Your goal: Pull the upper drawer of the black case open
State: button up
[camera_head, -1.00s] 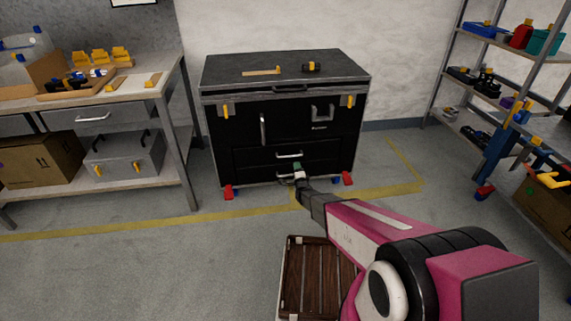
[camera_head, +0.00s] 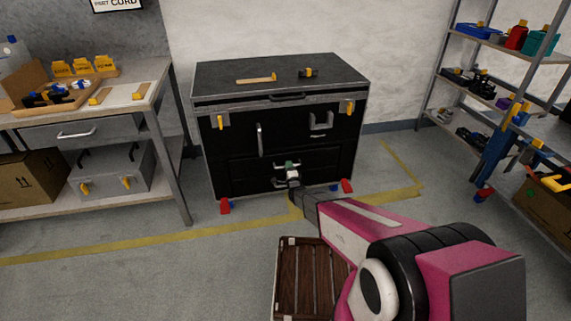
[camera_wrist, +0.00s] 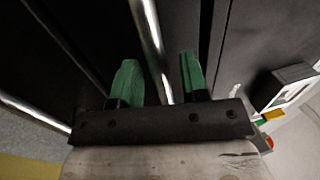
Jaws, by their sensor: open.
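The black case (camera_head: 223,150) stands on the floor against the back wall. Its upper drawer (camera_head: 248,168) is a low front panel that looks flush with the case. My gripper (camera_head: 289,165) is at this drawer and hides part of its silver handle (camera_head: 278,167). In the wrist view, my gripper's green fingers (camera_wrist: 157,75) are apart, with the handle bar (camera_wrist: 150,38) running between them. I cannot tell whether either finger touches the bar. A second bar, the lower drawer's handle (camera_wrist: 35,113), lies to the left there.
A wooden crate (camera_head: 284,262) sits on the floor under my arm. A workbench (camera_head: 165,100) stands left and a shelf rack (camera_head: 428,95) right. A hammer (camera_head: 257,79) and a tape measure (camera_head: 309,73) lie on the case.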

jog(key=shift+w+r, duration=0.1)
jog(key=shift+w, duration=0.25)
grip_shut()
jog(key=shift+s, duration=0.15)
